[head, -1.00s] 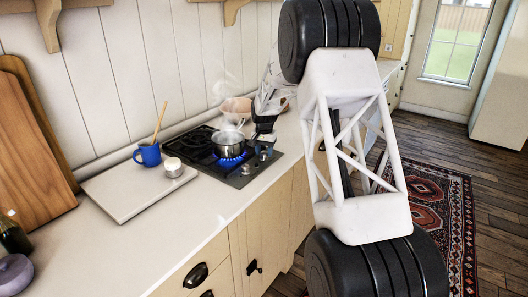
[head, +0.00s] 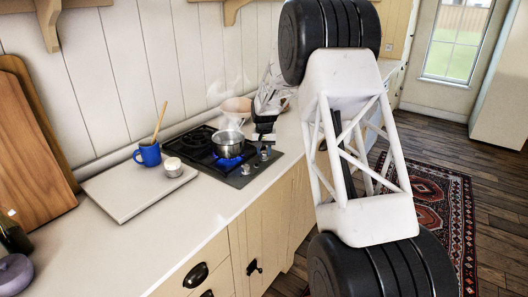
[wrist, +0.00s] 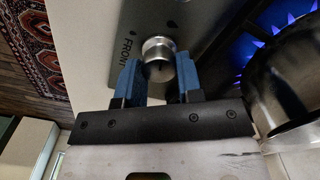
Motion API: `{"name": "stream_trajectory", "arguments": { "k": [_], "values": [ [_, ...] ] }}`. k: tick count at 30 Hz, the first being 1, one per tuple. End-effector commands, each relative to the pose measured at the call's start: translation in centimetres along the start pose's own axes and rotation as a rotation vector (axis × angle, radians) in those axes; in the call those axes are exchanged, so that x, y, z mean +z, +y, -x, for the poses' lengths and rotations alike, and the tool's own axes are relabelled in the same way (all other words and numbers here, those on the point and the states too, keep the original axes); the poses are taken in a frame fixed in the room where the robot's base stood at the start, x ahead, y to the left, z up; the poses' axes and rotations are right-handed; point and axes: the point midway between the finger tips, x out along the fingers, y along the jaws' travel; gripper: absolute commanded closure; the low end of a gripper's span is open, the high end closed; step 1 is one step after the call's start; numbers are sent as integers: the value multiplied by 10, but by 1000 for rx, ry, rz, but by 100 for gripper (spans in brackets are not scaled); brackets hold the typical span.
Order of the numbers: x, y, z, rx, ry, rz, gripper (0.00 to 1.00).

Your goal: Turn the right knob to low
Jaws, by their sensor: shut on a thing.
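My gripper (wrist: 158,72) is shut on a round silver knob (wrist: 158,48) with its two blue fingers on either side, as the wrist view shows. The word FRONT is printed on the panel beside this knob. The knob's pointer setting cannot be read. In the head view, my gripper (head: 264,137) is at the right end of the black cooktop (head: 238,180). A steel pot (head: 228,139) stands over a lit blue flame (head: 231,161), with steam above it. The flame also shows in the wrist view (wrist: 247,48), next to the dark pot (wrist: 290,85).
A blue mug (head: 149,154) with a wooden spoon and a small white-topped jar (head: 173,167) stand on a pale board (head: 120,193) left of the cooktop. A pinkish bowl (head: 236,104) is behind the pot. The front counter is clear.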

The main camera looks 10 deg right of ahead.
Motion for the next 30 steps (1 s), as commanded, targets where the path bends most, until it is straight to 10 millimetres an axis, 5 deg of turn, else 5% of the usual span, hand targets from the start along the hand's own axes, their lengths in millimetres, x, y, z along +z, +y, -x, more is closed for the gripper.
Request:
{"name": "stream_trajectory", "arguments": {
  "k": [30],
  "values": [
    [0,-3,2,1,4,896,90]
  ]
}}
